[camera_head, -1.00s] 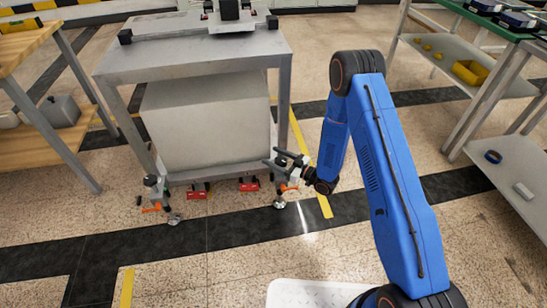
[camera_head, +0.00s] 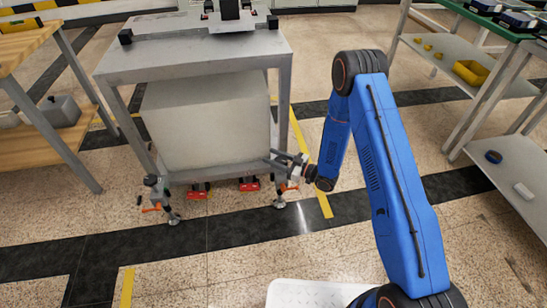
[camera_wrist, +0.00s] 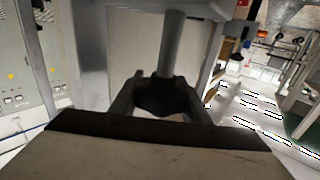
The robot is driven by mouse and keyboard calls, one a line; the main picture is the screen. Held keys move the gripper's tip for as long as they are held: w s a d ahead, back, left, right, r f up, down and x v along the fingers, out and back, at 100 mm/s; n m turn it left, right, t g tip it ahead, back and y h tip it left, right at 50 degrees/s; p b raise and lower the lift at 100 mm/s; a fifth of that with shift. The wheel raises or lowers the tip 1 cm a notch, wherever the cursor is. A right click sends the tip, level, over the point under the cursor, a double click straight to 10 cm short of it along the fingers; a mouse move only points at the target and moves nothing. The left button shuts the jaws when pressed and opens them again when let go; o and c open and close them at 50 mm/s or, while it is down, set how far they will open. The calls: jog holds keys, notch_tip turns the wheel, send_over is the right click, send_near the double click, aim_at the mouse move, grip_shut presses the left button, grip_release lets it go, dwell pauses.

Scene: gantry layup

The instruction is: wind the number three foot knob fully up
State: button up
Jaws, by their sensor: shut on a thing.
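A black lobed foot knob (camera_wrist: 163,98) sits between the two fingers of my gripper in the wrist view, under a grey post (camera_wrist: 173,45). My gripper (camera_wrist: 165,82) is shut on this knob. In the head view my gripper (camera_head: 277,157) is at the right front leg of the grey metal stand (camera_head: 190,60), above a levelling foot (camera_head: 279,203) with an orange part. The knob is mostly hidden there by the fingers. I cannot read any number on it. Another foot (camera_head: 173,217) with an orange lever is at the left front leg.
A large grey block (camera_head: 205,120) fills the space under the stand's top. Two red parts (camera_head: 249,184) lie low at the front between the feet. A wooden bench (camera_head: 45,150) is at left, a green-topped shelf (camera_head: 515,80) at right. The floor in front is clear.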

jog(key=s+n+g, duration=0.1)
jog(key=n+g, duration=0.2)
jog(key=g, duration=0.2)
jog(key=s+n+g, duration=0.1)
jog(key=n+g, duration=0.2)
jog(key=g, duration=0.2)
jog(key=s+n+g, duration=0.1)
jog(key=n+g, duration=0.2)
jog(key=g, duration=0.1)
jog(key=shift+d+n+g, duration=0.1)
jog(key=shift+n+g, duration=0.3)
jog(key=shift+s+g+h, duration=0.15)
jog(key=shift+g+h, duration=0.15)
jog(key=shift+h, duration=0.1)
jog(key=o, duration=1)
jog(key=shift+o, duration=0.2)
jog(key=v, duration=1.7)
jog(key=shift+d, duration=0.25)
jog(key=shift+f, duration=0.1)
